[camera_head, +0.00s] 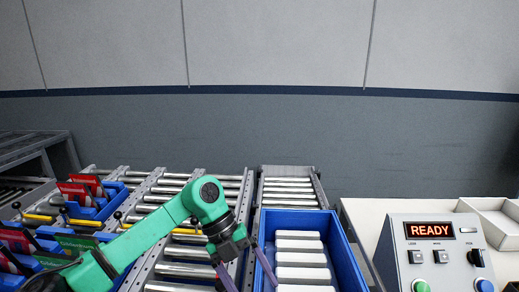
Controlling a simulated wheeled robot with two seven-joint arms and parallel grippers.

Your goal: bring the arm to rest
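My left arm comes in from the lower left in green and reaches over the roller conveyor (183,270). My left gripper (249,279) has two purple fingers spread apart, with no object seen between them. It hangs at the left rim of the blue crate (345,253), and one finger overlaps that rim in the picture. The fingertips run close to the bottom edge, so I cannot tell whether they touch the crate. My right gripper is not in view.
Several white blocks (300,258) lie in the blue crate. Blue trays (98,208) with red and green packs stand at left. A control panel (436,255) reading READY sits on a pale table (370,215) at right, beside a pale tray (490,212). A wall closes the back.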

